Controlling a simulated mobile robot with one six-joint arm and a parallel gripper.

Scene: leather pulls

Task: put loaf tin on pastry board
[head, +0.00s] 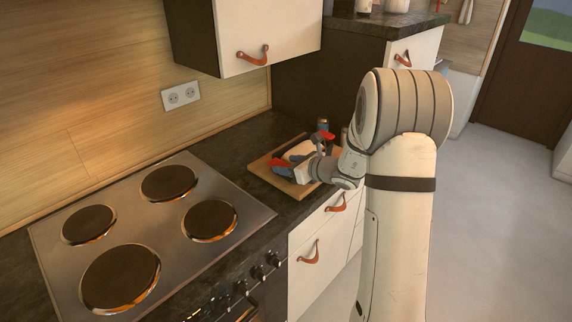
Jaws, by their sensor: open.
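The pastry board (261,167), a light wooden board, lies flat on the dark counter to the right of the hob. A pale shape with a dark edge, which looks like the loaf tin (297,149), is at the board, partly hidden by my gripper. My gripper (304,152) has red-tipped fingers spread apart, one at the tin's near left side and one at its right. It is open. I cannot tell whether the fingers touch the tin, or whether the tin rests fully on the board.
A hob (150,230) with several round plates fills the counter at left. A wall cabinet (262,35) hangs above the counter. A small dark cylindrical item (323,125) stands behind the board. Drawers with leather pulls (310,253) are below. Open floor (490,230) lies to the right.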

